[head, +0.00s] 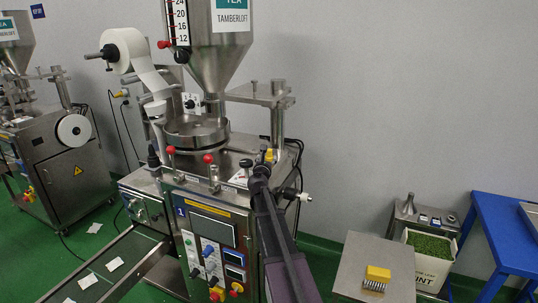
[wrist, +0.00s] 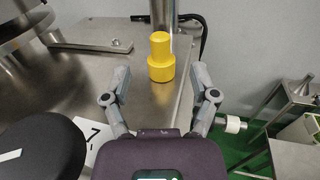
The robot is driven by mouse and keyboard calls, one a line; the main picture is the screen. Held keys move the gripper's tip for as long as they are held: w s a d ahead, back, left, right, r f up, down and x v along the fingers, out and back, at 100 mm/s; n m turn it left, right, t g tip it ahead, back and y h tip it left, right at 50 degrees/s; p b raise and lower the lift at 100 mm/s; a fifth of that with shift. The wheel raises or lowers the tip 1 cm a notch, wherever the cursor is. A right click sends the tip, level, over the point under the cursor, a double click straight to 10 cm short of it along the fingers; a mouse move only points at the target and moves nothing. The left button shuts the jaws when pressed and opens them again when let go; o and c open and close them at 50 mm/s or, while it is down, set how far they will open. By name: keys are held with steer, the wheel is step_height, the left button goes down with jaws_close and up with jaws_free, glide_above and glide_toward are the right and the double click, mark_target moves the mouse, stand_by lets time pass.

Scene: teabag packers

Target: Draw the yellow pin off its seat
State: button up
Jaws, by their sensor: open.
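The yellow pin (wrist: 160,58) stands upright on the machine's steel top in the wrist view, a narrower cylinder over a wider base. In the head view the pin (head: 269,156) shows at the right end of the machine top, just beyond my gripper. My gripper (wrist: 163,80) is open and empty. Its two fingers point toward the pin, one to each side of it in the picture, with the pin ahead of the fingertips. I see no contact. In the head view my gripper (head: 260,171) is small and partly hides the machine top.
A steel post (wrist: 164,15) stands right behind the pin. A black knob (wrist: 38,148) and a white numbered plate (wrist: 95,138) lie left of my gripper. A steel bracket (wrist: 92,45) is at left. A side table (head: 350,265) holds a yellow-handled item (head: 377,275).

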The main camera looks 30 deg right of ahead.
mark_target(269, 152)
steer(key=shift+w, duration=0.1)
steer(key=shift+x, duration=1.05)
steer(key=shift+d, duration=0.1)
steer(key=shift+f+x, duration=0.2)
steer(key=shift+x, duration=2.4)
jaws_close()
